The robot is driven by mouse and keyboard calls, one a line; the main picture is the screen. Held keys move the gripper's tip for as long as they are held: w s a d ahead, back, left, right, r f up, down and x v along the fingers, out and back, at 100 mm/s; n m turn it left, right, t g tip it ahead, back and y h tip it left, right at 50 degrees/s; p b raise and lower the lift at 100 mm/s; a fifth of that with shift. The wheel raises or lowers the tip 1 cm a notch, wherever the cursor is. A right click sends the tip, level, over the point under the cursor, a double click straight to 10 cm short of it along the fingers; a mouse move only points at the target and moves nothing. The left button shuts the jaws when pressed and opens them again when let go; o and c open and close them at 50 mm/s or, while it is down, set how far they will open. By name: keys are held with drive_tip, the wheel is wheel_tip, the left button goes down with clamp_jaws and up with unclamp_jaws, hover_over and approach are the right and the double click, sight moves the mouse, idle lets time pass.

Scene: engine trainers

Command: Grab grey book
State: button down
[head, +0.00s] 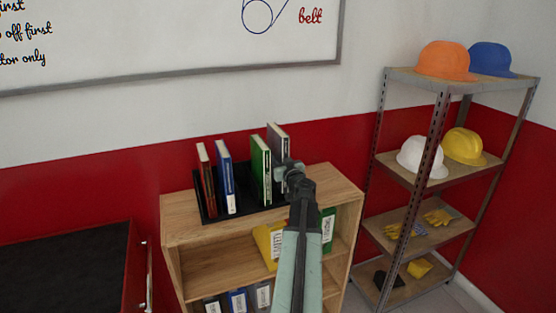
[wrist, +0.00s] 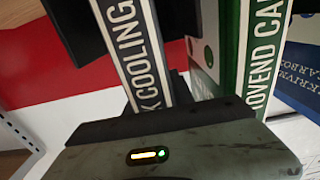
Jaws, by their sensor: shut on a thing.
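The grey book (head: 279,138) stands at the right end of the row in the black book rack (head: 240,207), on top of the wooden shelf unit. Its top sits higher in the picture than the green book's. My gripper (head: 286,172) is shut on it. In the wrist view the grey book (wrist: 135,50) shows a dark spine with a white-lettered label reading "COOLING", and my gripper (wrist: 158,106) closes around its lower part. The arm and gripper hide the book's lower end in the head view, so I cannot tell whether it still rests in the rack.
The green book (head: 261,168) stands close to the left of the grey one. A blue book (head: 225,175) and a red book (head: 206,178) stand further left. The wooden unit (head: 335,183) has bare top at right. A metal shelf (head: 405,78) with helmets stands further right.

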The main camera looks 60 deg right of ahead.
sight(279, 129)
wheel_tip(279, 129, up, 14)
drive_tip(key=p, duration=1.3)
drive_tip(key=shift+r, duration=0.15)
drive_tip(key=shift+s, duration=0.1)
